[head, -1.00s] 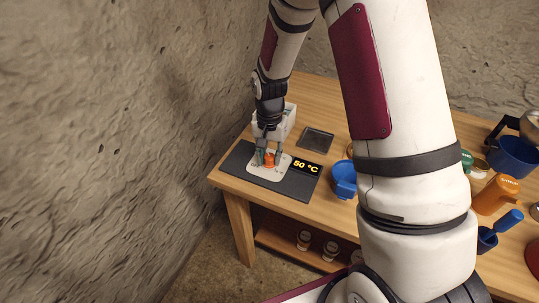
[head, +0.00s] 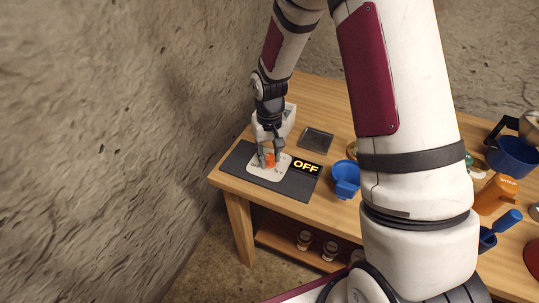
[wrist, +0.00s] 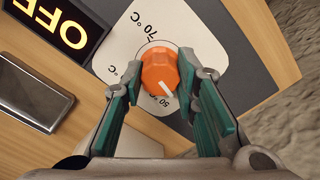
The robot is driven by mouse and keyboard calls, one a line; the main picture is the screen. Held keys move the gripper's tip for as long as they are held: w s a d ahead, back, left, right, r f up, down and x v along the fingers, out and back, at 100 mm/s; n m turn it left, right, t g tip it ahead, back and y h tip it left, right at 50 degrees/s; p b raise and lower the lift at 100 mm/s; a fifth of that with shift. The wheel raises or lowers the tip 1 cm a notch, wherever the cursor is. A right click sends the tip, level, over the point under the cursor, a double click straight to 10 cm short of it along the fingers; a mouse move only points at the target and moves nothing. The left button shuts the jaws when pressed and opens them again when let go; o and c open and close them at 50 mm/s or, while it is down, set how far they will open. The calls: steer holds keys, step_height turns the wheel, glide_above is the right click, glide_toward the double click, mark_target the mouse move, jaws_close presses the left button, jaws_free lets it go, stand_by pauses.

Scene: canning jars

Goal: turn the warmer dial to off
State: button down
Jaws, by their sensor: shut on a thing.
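The orange warmer dial (head: 269,160) sits on a white plate (head: 258,172) on the dark warmer panel. In the wrist view the dial (wrist: 160,70) has a white pointer mark toward the lower right. Printed temperature labels are around it, some hidden by my fingers. My gripper (head: 270,157) points down over the panel, shut on the dial, with one teal-padded finger on each side of it in the wrist view (wrist: 160,66). The display (head: 306,167) beside the plate reads OFF in yellow; it also shows in the wrist view (wrist: 55,25).
A dark square tray (head: 316,140) lies behind the panel, and a blue funnel (head: 346,178) stands to its right. A rough wall (head: 110,150) is close on the left. Several jars and blue and orange kitchen items (head: 497,193) stand at right, partly behind my arm.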

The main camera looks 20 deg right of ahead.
mark_target(269, 156)
steer(key=n, duration=0.4)
steer(key=shift+n, duration=0.3)
steer(key=n+p, duration=0.1)
steer(key=n, duration=0.3)
steer(key=shift+n, duration=0.3)
steer(key=c, duration=1.2)
jaws_free()
steer(key=shift+c, duration=0.2)
steer(key=shift+r, duration=0.1)
step_height(269, 156, up, 12)
